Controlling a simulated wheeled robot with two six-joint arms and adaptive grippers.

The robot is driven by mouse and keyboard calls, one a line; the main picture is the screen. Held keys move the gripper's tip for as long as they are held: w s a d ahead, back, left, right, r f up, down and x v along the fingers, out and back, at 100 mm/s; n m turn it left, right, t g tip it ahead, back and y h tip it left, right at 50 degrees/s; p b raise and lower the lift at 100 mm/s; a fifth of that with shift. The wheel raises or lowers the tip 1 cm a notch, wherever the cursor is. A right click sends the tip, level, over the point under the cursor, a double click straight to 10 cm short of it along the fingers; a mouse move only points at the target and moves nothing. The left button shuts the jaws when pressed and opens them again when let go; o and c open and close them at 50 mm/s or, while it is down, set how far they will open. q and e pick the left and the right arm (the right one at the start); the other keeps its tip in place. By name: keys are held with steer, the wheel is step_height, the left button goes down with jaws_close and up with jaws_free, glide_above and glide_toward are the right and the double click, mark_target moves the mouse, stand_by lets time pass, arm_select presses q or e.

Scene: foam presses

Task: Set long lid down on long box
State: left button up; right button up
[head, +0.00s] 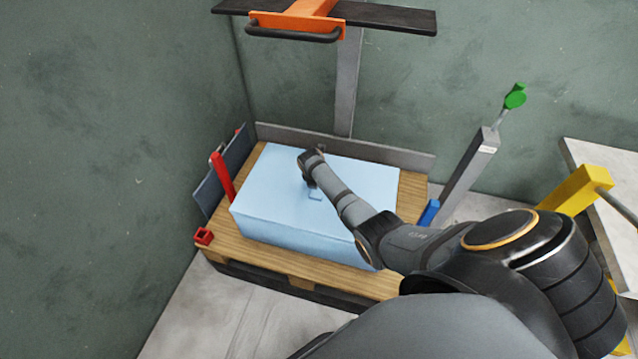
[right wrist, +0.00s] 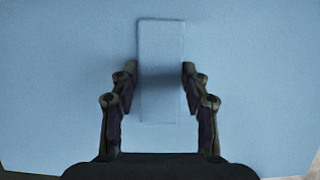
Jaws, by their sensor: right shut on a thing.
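The long lid (head: 262,182) is a light blue foam slab, and it appears to lie on the long box (head: 290,240), of the same blue, on a wooden pallet. I cannot tell a clear seam or gap between them. My right gripper (head: 312,188) reaches down to the middle of the lid's top. In the right wrist view, my right gripper (right wrist: 160,80) is shut on the lid's raised grip block (right wrist: 160,45), one finger on each side. The lid's surface (right wrist: 60,70) fills most of that view. My left gripper is not in view.
The pallet (head: 255,250) has a grey back rail (head: 350,145), a red post (head: 222,178) at left and a blue block (head: 428,213) at right. A grey post with a green knob (head: 515,97) and a table (head: 600,165) stand right.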

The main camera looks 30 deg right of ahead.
steer(key=o, duration=1.3)
steer(key=shift+r, duration=0.1)
steer(key=v, duration=1.2)
